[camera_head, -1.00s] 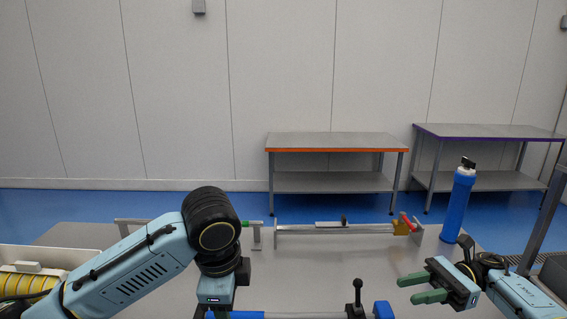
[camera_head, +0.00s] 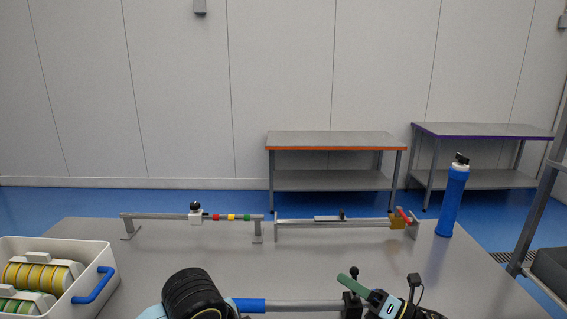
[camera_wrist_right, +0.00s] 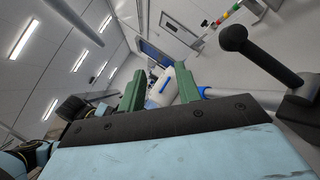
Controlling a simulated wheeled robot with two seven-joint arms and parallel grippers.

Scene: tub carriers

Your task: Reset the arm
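My right gripper (camera_head: 352,284) is at the bottom of the head view, right of centre, above the near part of the grey table. One green finger shows clearly there. In the right wrist view both green fingers of the right gripper (camera_wrist_right: 160,72) stand apart with nothing held between them; a white tub shows far behind the gap. A black ball-ended lever (camera_wrist_right: 235,40) is close to the right of the fingers. My left arm shows only as a black joint at the bottom of the head view; the left gripper is out of sight.
A grey table (camera_head: 330,260) carries a white tub (camera_head: 85,252) with a blue handle at left, two metal rail fixtures (camera_head: 150,216) (camera_head: 300,222) at the back, a blue bottle (camera_head: 453,200) at right, and a blue-and-grey bar (camera_head: 300,305) near the front. The middle is clear.

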